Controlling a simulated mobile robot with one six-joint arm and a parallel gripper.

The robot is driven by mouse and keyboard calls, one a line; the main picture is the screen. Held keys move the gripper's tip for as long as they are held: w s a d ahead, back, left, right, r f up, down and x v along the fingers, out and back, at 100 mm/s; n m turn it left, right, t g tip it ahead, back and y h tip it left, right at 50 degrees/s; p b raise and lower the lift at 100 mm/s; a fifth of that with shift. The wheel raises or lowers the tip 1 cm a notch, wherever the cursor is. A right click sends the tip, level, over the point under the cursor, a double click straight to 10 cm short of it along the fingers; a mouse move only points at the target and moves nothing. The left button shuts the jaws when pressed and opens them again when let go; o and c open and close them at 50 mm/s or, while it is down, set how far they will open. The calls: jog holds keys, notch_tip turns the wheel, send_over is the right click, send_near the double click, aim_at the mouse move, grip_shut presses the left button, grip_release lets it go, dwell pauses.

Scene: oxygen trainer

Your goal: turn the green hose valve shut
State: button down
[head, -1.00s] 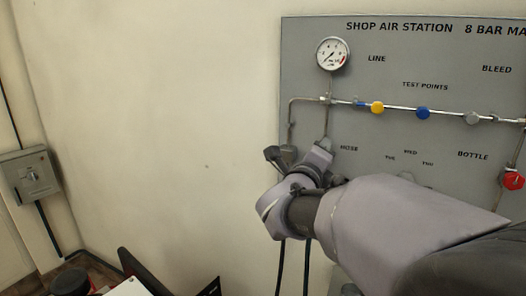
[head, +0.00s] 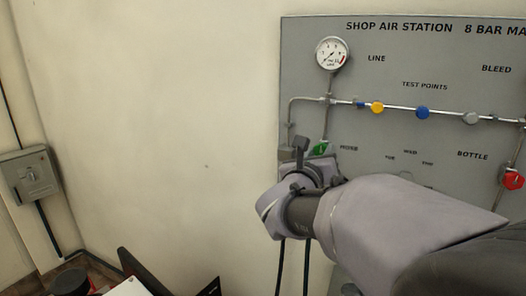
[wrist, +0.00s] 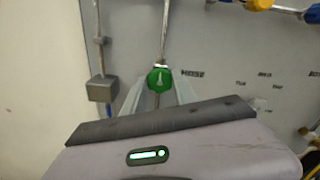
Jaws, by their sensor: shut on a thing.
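The green hose valve (head: 321,148) is on the grey panel, below the gauge at the end of a downward pipe, left of the HOSE label. In the wrist view its round green knob (wrist: 160,78) shows a pale pointer standing about upright along the pipe. My gripper (head: 310,160) is at the valve and shut on it. In the wrist view the pale fingers (wrist: 160,97) lie on either side of the knob. My gripper hides the valve's lower part in the head view.
A gauge (head: 332,54) sits above. Yellow (head: 377,107) and blue (head: 422,113) knobs line the horizontal pipe, with a red valve (head: 513,180) at the right. A grey block (wrist: 102,88) hangs left of the green valve. A wall box (head: 31,175) is far left.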

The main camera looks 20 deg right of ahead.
jog(key=shift+m, duration=0.4)
jog(key=c, duration=1)
grip_release()
jog(key=p+v, duration=0.1)
jog(key=v, duration=1.6)
jog(key=shift+s, duration=0.2)
jog(key=shift+a, duration=0.2)
